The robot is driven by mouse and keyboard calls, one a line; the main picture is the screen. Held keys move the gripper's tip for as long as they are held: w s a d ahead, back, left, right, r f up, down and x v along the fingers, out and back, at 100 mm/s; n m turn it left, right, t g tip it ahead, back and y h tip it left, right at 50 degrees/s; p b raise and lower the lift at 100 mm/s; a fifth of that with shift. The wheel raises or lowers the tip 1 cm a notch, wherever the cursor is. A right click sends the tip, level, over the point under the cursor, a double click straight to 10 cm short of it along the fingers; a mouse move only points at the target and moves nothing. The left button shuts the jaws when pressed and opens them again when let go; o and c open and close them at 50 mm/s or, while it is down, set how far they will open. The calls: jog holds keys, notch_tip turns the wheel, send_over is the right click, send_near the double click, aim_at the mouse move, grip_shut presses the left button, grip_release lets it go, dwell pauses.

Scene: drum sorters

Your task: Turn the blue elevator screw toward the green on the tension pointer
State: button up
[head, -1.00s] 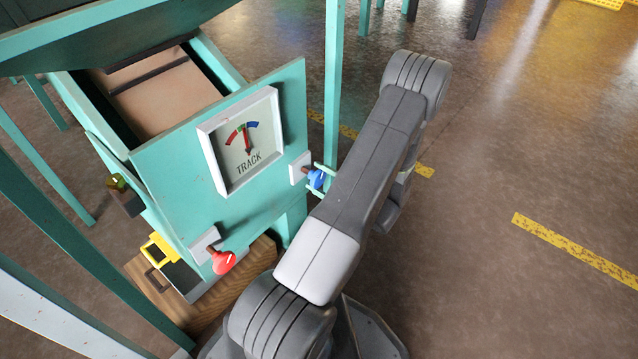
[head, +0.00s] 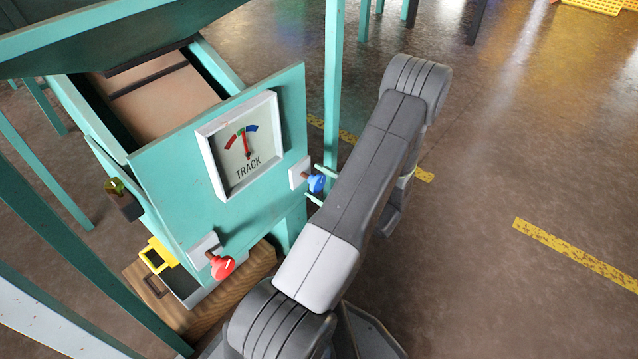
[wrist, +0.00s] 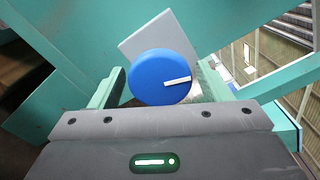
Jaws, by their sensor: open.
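The blue elevator screw (head: 316,183) is a round knob on a pale plate at the right edge of the teal sorter front. In the wrist view the blue screw (wrist: 160,77) faces me, its white mark pointing right and slightly up. My gripper (wrist: 160,90) is open, with one teal finger on each side of the screw and a gap visible at both sides. In the head view my gripper (head: 318,184) is partly hidden by my arm. The TRACK gauge (head: 240,144) has red, green and blue bands; its red needle appears near the green, but its exact reading is too small to tell.
A red knob (head: 222,267) sits lower left on the same panel. A teal post (head: 333,90) rises close behind the blue screw. A yellow-handled piece (head: 157,254) and a wooden base (head: 250,272) are below. Open floor lies to the right.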

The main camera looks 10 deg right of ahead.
jog(key=p+v, duration=0.3)
jog(key=v, duration=1)
jog(key=shift+s+d, duration=0.25)
jog(key=shift+s, duration=0.05)
jog(key=shift+w, duration=0.1)
jog(key=b+x, duration=0.3)
jog(key=x, duration=1)
jog(key=shift+w+a, duration=0.25)
jog(key=shift+s, duration=0.1)
